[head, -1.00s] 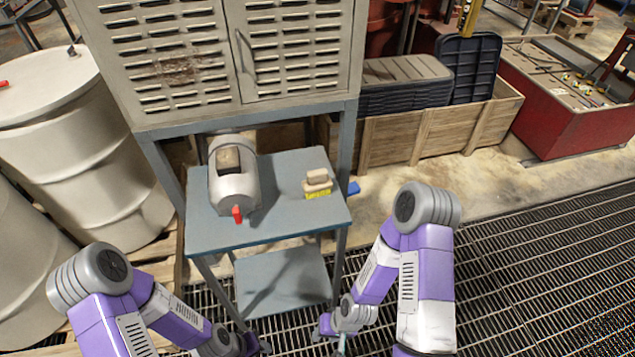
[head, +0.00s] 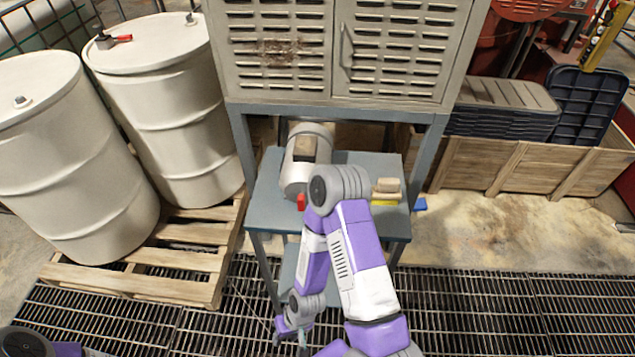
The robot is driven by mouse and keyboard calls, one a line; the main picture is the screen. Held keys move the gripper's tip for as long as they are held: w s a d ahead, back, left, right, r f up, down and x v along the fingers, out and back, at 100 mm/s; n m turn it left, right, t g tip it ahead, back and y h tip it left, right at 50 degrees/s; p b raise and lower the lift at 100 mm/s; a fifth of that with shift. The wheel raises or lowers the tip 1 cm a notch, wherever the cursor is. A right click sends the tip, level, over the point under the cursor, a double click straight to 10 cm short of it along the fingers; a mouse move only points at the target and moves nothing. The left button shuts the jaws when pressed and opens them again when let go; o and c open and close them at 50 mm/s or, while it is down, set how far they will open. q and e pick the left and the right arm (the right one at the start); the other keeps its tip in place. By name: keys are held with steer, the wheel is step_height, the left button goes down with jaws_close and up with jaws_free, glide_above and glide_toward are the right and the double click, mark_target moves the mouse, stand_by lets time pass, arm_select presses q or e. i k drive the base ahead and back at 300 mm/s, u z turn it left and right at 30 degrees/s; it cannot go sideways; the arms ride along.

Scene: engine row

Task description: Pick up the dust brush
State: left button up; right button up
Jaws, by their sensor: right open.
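The dust brush (head: 387,190), a tan block over yellow bristles, lies on the right part of the blue-grey table top (head: 268,208). My right arm's elbow stands in front of the table, just left of the brush in the picture. My right gripper (head: 292,333) is low, near the bottom edge, in front of the table and over the floor grating. It is open, empty and well apart from the brush. Only a piece of my left arm shows at the bottom left corner; its gripper is out of view.
A grey canister (head: 296,172) with a red tip (head: 301,202) stands left of the brush. A louvred cabinet (head: 290,50) sits above the table. White drums (head: 165,110) stand on a wooden pallet (head: 180,262) at left. The grating (head: 480,310) at right is clear.

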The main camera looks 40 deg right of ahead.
mark_target(388, 190)
steer(key=u, duration=1.2)
steer(key=k, duration=1.1)
steer(key=z, duration=1.4)
steer(key=i, duration=0.3)
steer(key=z, duration=0.1)
